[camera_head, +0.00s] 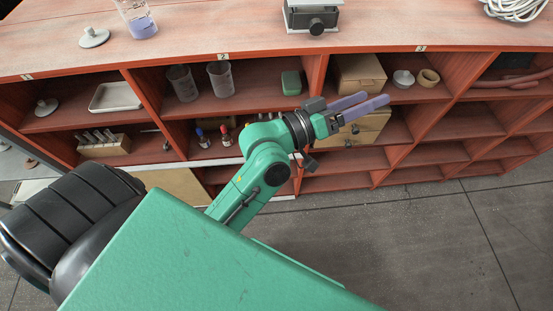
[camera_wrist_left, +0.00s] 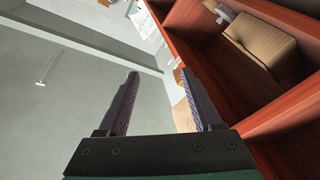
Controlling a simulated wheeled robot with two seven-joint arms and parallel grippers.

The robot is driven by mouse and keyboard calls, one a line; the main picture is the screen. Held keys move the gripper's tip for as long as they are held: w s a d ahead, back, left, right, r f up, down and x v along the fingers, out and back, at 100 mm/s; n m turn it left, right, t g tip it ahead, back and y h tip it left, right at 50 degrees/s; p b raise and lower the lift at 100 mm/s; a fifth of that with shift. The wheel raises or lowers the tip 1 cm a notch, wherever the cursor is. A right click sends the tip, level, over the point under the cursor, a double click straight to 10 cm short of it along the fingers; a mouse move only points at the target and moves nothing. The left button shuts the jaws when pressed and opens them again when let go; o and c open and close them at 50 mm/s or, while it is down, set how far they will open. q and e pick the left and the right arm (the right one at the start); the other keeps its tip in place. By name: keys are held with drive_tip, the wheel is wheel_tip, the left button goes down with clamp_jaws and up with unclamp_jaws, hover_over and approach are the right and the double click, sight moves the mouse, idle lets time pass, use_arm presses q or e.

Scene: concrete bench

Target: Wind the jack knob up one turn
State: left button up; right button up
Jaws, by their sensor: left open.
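The lab jack (camera_head: 311,17) stands on the bench top at the back centre in the head view, cut off by the top edge. Its dark round knob (camera_head: 316,26) faces me on its front side. My left gripper (camera_head: 366,104) is open and empty in front of the shelf openings, below and to the right of the jack, well apart from it. In the left wrist view its two fingers (camera_wrist_left: 160,100) stand apart with nothing between them. The jack does not show in the left wrist view. My right gripper is in neither view.
The red-brown bench (camera_head: 190,42) has open shelves below its top. A beaker with violet liquid (camera_head: 141,24) and a grey lidded stand (camera_head: 94,38) are left of the jack. Coiled white cable (camera_head: 515,9) lies at the right. The top beside the jack is clear.

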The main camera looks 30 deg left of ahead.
use_arm(q)
drive_tip(key=s+a+f+g+y, duration=0.2)
drive_tip(key=a+f+g+y, duration=0.1)
drive_tip(key=f, duration=0.4)
drive_tip(key=s+a+f+m+g+y, duration=0.1)
drive_tip(key=s+a+f+g+y, duration=0.1)
drive_tip(key=a+f, duration=0.4)
drive_tip(key=s+a+f+g+y+p, duration=0.1)
drive_tip(key=s+a+f+g+y, duration=0.2)
drive_tip(key=f, duration=0.7)
drive_tip(key=shift+s+a+m+g+y, duration=0.35)
drive_tip(key=shift+a+y, duration=0.25)
drive_tip(key=shift+a, duration=0.65)
drive_tip(key=shift+r, duration=0.1)
